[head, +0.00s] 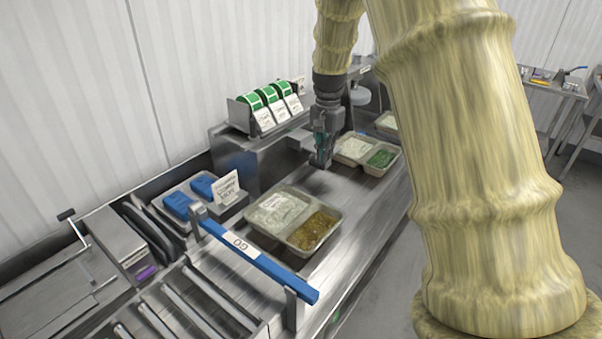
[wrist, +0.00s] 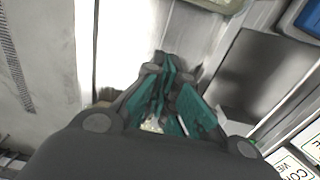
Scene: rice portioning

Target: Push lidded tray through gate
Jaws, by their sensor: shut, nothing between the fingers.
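A tray (head: 296,251) with white rice in one compartment and brown food in the other sits on the metal counter. It is right behind the gate, a blue bar (head: 262,261) labelled GO that spans the counter on posts. I cannot clearly make out a lid on this tray. My gripper (head: 320,163) is shut and empty, pointing down at the counter beyond the tray, apart from it. In the wrist view its teal fingers (wrist: 168,90) are together. A tray edge (wrist: 222,5) shows at the top of the wrist view.
Another tray (head: 377,172) with rice and green food stands just right of my gripper, with a further tray (head: 386,123) behind it. A label holder with green rolls (head: 268,96) stands at the back.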

